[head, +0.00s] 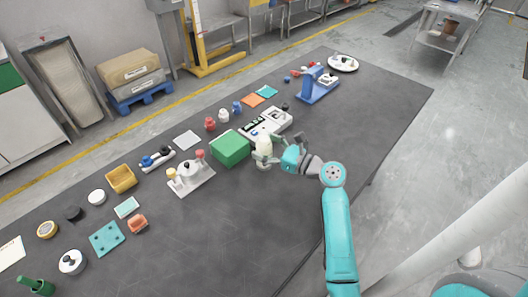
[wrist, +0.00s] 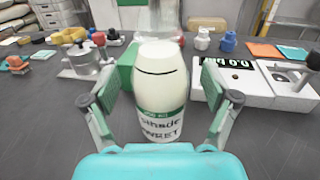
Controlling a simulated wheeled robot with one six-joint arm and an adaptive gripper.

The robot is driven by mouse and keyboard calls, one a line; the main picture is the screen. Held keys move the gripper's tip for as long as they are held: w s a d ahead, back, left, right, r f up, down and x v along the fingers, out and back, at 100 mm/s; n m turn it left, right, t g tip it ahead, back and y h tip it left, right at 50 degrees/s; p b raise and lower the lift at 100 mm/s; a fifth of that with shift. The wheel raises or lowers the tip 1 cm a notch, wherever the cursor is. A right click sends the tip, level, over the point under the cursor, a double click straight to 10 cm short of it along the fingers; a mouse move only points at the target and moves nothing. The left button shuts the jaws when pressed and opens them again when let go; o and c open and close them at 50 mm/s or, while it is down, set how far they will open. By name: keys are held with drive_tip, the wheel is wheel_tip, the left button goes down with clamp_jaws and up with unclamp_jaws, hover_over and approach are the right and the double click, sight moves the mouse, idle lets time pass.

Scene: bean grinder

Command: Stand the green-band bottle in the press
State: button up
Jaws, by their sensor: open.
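The green-band bottle (wrist: 160,88), white with a green band and dark lettering, stands upright on the dark table, centred in the wrist view. In the head view the white bottle (head: 263,143) is beside the green box. My gripper (wrist: 168,75) is open, with one finger on each side of the bottle and gaps showing; in the head view my gripper (head: 268,154) partly hides the bottle. A blue stand (head: 318,88) at the far right of the table and a pale metal fixture (head: 190,176) left of the bottle are in view; I cannot tell which is the press.
A green box (head: 230,148) sits close left of the bottle. A white scale (head: 262,127) with a display is just behind it. Red, white and blue small pots (head: 223,116) stand farther back. The front of the table (head: 235,225) is clear.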

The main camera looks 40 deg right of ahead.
sight(265, 131)
drive_tip(key=shift+w, duration=0.15)
drive_tip(key=c, duration=1.1)
wheel_tip(265, 131, up, 10)
drive_tip(key=shift+r, duration=0.1)
